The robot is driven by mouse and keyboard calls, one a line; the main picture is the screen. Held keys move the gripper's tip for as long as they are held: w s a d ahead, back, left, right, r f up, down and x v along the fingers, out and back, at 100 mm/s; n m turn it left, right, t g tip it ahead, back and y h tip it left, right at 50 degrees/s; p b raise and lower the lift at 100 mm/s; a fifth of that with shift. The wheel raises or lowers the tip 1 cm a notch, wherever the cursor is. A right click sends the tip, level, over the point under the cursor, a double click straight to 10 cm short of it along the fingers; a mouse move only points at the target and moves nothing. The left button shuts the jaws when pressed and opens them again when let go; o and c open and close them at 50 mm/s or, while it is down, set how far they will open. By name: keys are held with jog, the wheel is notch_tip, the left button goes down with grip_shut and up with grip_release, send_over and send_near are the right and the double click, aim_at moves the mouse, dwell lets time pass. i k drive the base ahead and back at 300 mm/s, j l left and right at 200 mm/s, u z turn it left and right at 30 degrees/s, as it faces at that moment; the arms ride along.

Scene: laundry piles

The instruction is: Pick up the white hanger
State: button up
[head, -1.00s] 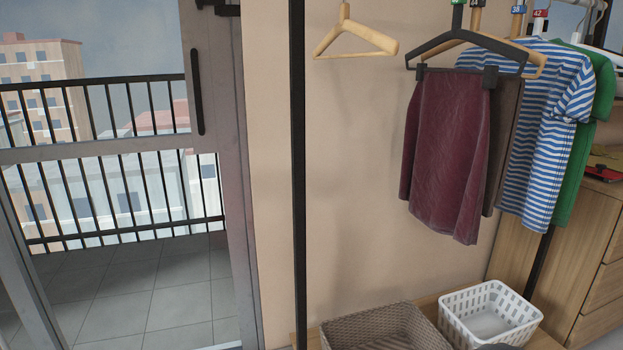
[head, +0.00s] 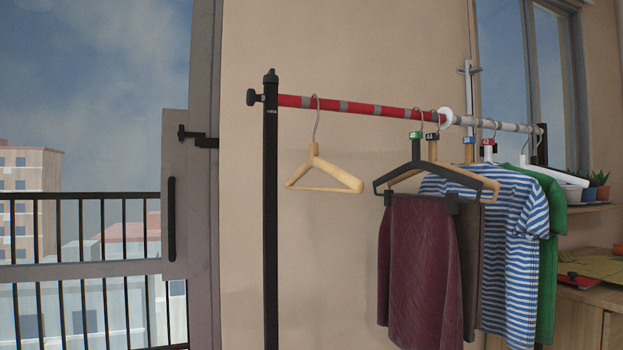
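A white hanger (head: 553,175) hangs at the far right end of the clothes rail in the head view. Its sloping arm shows above the shoulder of a green shirt (head: 553,215). Its other side is hidden behind the blue-and-white striped shirt (head: 513,230). I cannot tell whether the green shirt hangs on it. My gripper is not in view.
The red and white rail (head: 370,109) also holds an empty wooden hanger (head: 325,172), a black hanger (head: 430,172) and a maroon skirt (head: 420,265). A black post (head: 271,220) supports its left end. Potted plants (head: 602,190) stand on a shelf at right.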

aim_at(576, 182)
jog(key=z, duration=3.4)
jog(key=u, duration=2.5)
jog(key=i+l+u, duration=0.15)
jog(key=u, duration=0.2)
jog(key=i+l+u, duration=0.1)
jog(key=l+u, duration=0.2)
jog(key=i+l+u, duration=0.1)
jog(key=u, duration=0.25)
